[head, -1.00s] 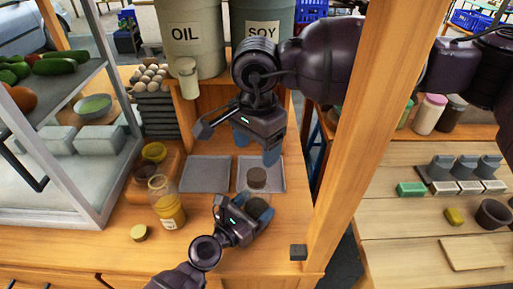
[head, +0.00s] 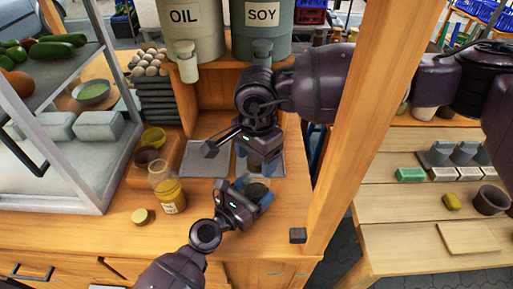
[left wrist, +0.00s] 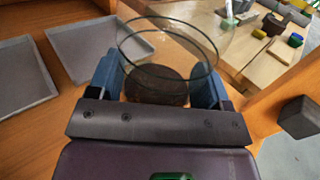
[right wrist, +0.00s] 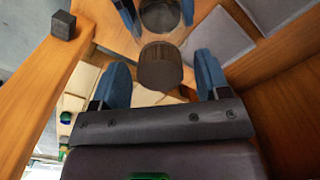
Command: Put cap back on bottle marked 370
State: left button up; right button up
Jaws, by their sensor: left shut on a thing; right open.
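My left gripper (head: 258,196) is shut on a clear glass jar (left wrist: 195,42) with a dark round mass (left wrist: 155,86) low in it. The jar's upper rim looks open in the left wrist view. My right gripper (head: 238,152) is open just above and behind it. A dark brown round piece, perhaps a cap (right wrist: 160,66), shows between its spread fingers in the right wrist view; I cannot tell what supports it. A glass bottle with yellow contents (head: 172,197) stands left of my left gripper. A yellowish round cap (head: 143,216) lies beside it. No 370 marking is readable.
Grey trays (head: 203,158) lie behind the grippers. Small bowls (head: 153,138) stand left of them. OIL (head: 190,32) and SOY (head: 261,32) containers stand at the back. A wooden post (head: 345,110) rises at the right. The front counter is mostly clear.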

jog(key=shift+f, duration=0.1)
jog(key=c, duration=0.9)
jog(key=o, duration=1.1)
jog(key=shift+c, duration=0.2)
notch_tip(320, 180, up, 12)
pick_arm(q)
jog(key=o, duration=1.8)
jog(key=shift+c, duration=0.2)
